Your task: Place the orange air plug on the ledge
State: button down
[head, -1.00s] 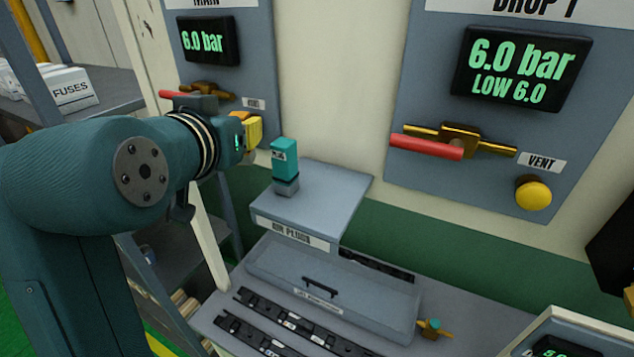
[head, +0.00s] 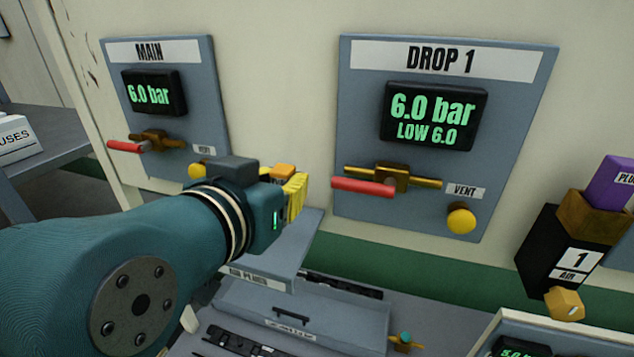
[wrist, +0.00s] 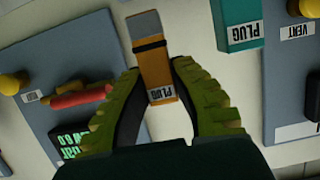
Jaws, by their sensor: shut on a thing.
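My gripper (head: 296,196) is shut on the orange air plug (head: 284,171), and a little of the plug's orange top shows above the yellow fingers. In the wrist view the orange plug (wrist: 155,60) has a dark band and a PLUG label, and sits between the fingers (wrist: 158,88). The grey ledge (head: 298,240) with its AIR PLUGS label lies below and behind the gripper, partly covered by my arm. I cannot tell the gap between plug and ledge. A teal plug (wrist: 238,25) shows beside the orange one in the wrist view; my gripper hides it in the head view.
The DROP 1 panel (head: 360,120) with its red-handled valve (head: 364,187) is right of the gripper. The MAIN panel (head: 190,100) is left. A grey lidded box (head: 340,318) lies below the ledge. A purple plug (head: 610,183) stands at the right by a black unit (head: 540,250).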

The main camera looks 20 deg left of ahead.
jog(key=shift+f, duration=1.8)
jog(key=c, duration=1)
grip_release()
jog(key=shift+c, duration=0.2)
jog(key=shift+r, duration=0.1)
jog(key=shift+s+r, duration=0.15)
jog(key=b+v, duration=0.3)
jog(key=v, duration=0.9)
jog(key=w+d+f+t, duration=0.2)
jog(key=w+d+t, duration=0.1)
jog(key=d, duration=0.5)
jog(key=w+d+f+t, duration=0.2)
jog(key=w+d, duration=0.1)
jog(key=d, duration=0.5)
jog(key=s+d+t, duration=0.2)
jog(key=s+d, duration=0.2)
jog(key=d, duration=0.2)
jog(key=shift+s+t, duration=0.15)
jog(key=shift+t, duration=0.15)
jog(key=shift+r, duration=0.15)
